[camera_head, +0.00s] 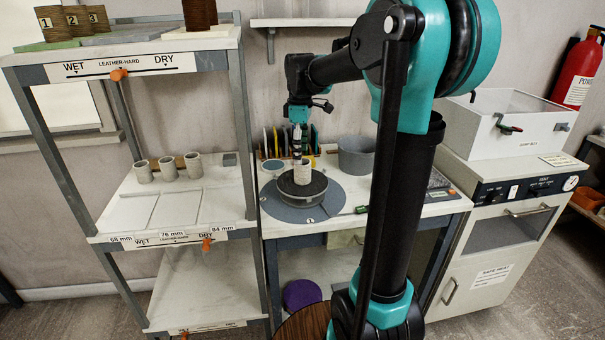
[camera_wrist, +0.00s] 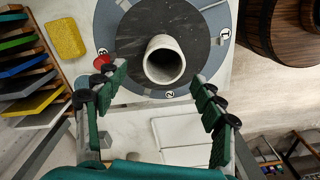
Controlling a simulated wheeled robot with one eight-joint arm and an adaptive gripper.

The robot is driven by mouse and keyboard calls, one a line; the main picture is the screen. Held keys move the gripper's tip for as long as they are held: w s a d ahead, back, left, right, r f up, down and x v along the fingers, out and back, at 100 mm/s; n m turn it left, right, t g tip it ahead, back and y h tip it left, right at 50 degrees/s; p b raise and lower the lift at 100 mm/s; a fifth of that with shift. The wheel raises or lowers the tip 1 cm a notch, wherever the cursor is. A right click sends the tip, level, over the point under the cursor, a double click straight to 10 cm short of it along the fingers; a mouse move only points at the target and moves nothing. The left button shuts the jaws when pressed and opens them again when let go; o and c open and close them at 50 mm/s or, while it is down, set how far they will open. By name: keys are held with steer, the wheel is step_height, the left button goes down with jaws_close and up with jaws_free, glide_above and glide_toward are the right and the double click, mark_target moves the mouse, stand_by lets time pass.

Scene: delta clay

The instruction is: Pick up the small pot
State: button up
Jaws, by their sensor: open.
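A small pale grey pot (camera_head: 303,172) stands upright on the dark round turntable (camera_head: 290,193) on the bench. The wrist view looks at the pot (camera_wrist: 164,62) from above and shows its open, hollow top. My gripper (camera_wrist: 158,85) is open, with its green-padded fingers apart on the left and right of the picture. The pot lies between and just beyond the fingertips, and no finger appears to touch it.
Three similar pots (camera_head: 168,169) stand on the shelf at left. A grey basin (camera_head: 356,158) sits right of the turntable. A rack of coloured slabs (camera_wrist: 28,70) and a yellow sponge (camera_wrist: 65,36) are close to the left finger. A wooden barrel-like object (camera_wrist: 290,30) is at upper right.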

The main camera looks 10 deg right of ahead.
mark_target(303, 167)
steer(key=shift+s+d+f, duration=0.15)
steer(key=shift+f, duration=1.25)
steer(key=shift+s+d+f, duration=0.1)
steer(key=shift+s+f, duration=0.05)
steer(key=shift+f, duration=1.25)
steer(key=c, duration=1.3)
steer(key=shift+r, duration=0.1)
